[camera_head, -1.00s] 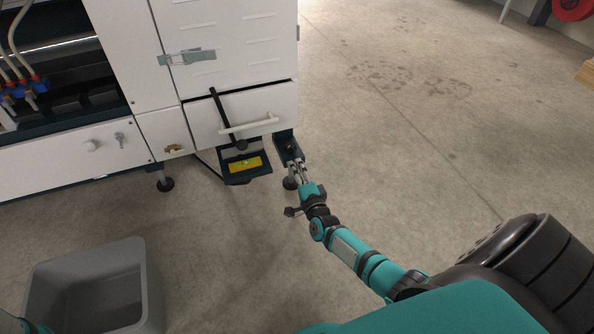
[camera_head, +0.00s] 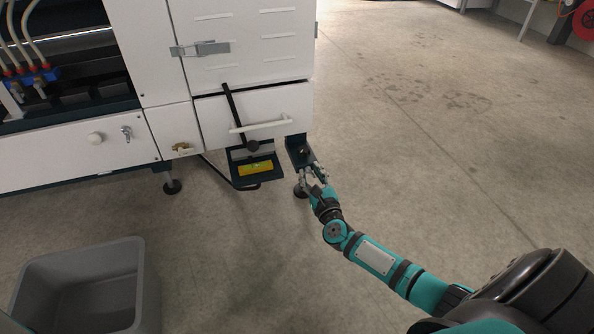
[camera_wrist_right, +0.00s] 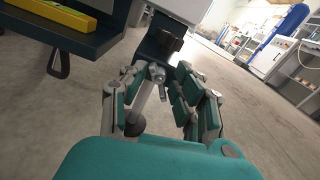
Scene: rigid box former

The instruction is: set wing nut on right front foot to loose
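The right front foot shows in the head view as a dark round pad (camera_head: 299,191) under the machine's dark corner bracket (camera_head: 299,152). In the right wrist view its grey stem runs down to the dark pad (camera_wrist_right: 134,123). A small grey metal piece (camera_wrist_right: 157,73), which looks like the wing nut, sits at the upper part of the stem. My right gripper (camera_head: 315,174) is just in front of the foot. Its fingers are spread on either side of the small piece in the right wrist view (camera_wrist_right: 160,80), with visible gaps. My left gripper is out of view.
A dark tray with a yellow level (camera_head: 256,168) hangs left of the foot. A white drawer handle (camera_head: 262,125) and a black lever (camera_head: 236,115) are above. A grey bin (camera_head: 146,285) stands at lower left. The floor at right is clear.

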